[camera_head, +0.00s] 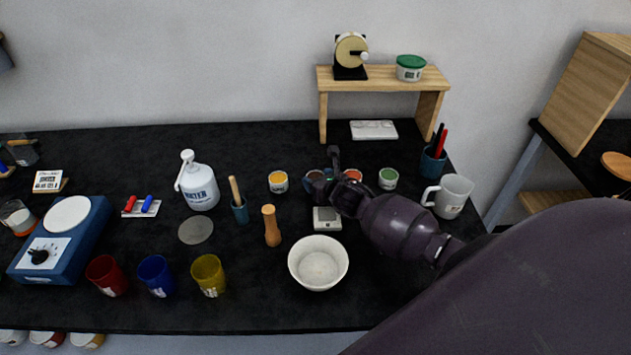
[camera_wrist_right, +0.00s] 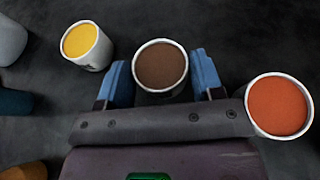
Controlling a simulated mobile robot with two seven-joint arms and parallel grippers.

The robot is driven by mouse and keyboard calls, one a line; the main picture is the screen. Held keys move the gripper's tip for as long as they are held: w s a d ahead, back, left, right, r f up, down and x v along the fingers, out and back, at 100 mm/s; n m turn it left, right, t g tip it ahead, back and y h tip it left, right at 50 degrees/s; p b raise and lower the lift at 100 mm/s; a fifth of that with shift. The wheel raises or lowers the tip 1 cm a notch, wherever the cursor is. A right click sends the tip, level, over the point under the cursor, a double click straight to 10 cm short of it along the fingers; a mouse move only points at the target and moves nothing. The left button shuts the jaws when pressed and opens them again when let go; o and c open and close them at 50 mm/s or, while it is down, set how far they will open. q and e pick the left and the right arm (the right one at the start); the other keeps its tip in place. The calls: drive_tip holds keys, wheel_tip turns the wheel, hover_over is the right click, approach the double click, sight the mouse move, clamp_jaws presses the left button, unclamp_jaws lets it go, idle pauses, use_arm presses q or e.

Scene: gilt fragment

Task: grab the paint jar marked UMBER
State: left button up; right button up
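A small white jar of brown paint (camera_wrist_right: 160,66) stands upright between the two blue fingers of my right gripper (camera_wrist_right: 161,80) in the right wrist view. The fingers are spread, one on each side of the jar, with what look like narrow gaps. No label on it is readable. In the head view the brown jar (camera_head: 315,176) is partly hidden by my dark right gripper (camera_head: 325,171). My left gripper is not in view.
A yellow paint jar (camera_wrist_right: 86,45) stands to the left of the brown one, an orange-red jar (camera_wrist_right: 278,106) close to the right. A green jar (camera_head: 388,178) is further right. A wooden shelf (camera_head: 383,84) stands behind, a white bowl (camera_head: 318,262) in front.

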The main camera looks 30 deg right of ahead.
drive_tip(key=c, duration=0.5)
drive_tip(key=shift+c, duration=0.2)
